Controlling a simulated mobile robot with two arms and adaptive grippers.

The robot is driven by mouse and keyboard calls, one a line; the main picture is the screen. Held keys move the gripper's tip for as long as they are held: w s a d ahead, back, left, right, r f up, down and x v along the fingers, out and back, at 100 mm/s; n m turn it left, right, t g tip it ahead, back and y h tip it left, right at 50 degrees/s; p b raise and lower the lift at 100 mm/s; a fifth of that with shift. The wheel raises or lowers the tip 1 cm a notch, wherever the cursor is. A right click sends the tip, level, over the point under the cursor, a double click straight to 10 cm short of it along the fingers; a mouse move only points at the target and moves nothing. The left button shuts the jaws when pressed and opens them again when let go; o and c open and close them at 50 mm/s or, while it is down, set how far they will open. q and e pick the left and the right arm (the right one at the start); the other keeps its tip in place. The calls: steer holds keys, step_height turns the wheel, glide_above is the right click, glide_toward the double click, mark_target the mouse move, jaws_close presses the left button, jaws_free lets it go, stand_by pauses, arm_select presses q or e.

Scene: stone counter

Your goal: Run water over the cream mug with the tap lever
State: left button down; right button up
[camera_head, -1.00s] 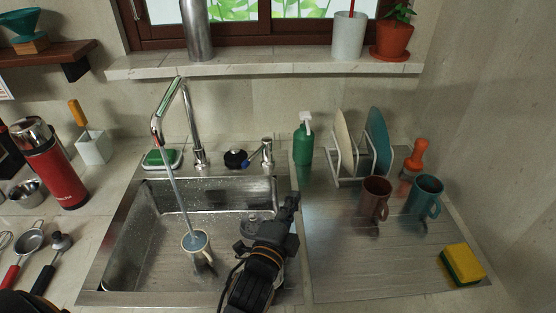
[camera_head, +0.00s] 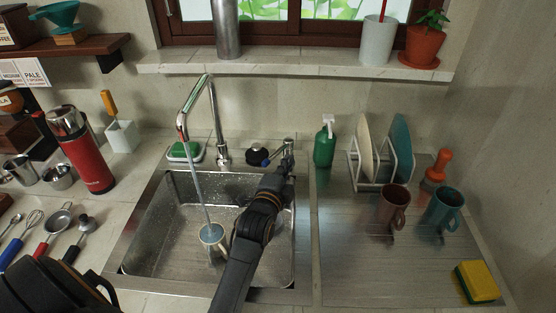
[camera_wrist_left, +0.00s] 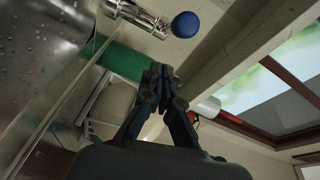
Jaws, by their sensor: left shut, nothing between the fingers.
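The cream mug (camera_head: 212,236) stands in the steel sink basin, brim facing up. A thin water stream (camera_head: 198,185) runs from the chrome tap spout (camera_head: 184,118) down into it. The tap lever (camera_head: 288,147) is a chrome fitting right of the tap, with a blue end (camera_head: 265,162). The left wrist view also shows the blue end (camera_wrist_left: 185,24). My left gripper (camera_head: 284,176) is shut and empty, just in front of the lever. In the left wrist view its fingertips (camera_wrist_left: 160,76) are apart from the blue end. My right gripper is out of view.
A green soap bottle (camera_head: 324,145) stands right of the lever. A rack with plates (camera_head: 400,150), a brown mug (camera_head: 393,207), a teal mug (camera_head: 441,208) and a sponge (camera_head: 477,282) are on the drainboard. A red flask (camera_head: 88,158) stands left.

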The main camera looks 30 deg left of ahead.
mark_target(266, 164)
arm_select(q)
steer(key=a, duration=0.3)
steer(key=shift+f, duration=0.3)
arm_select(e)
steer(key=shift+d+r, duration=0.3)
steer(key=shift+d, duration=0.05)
arm_select(q)
steer(key=shift+d, duration=0.1)
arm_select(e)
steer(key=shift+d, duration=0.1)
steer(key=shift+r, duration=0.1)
arm_select(q)
steer(key=a+p, duration=0.2)
steer(key=a, duration=0.1)
steer(key=shift+s, duration=0.15)
steer(key=shift+d, duration=0.1)
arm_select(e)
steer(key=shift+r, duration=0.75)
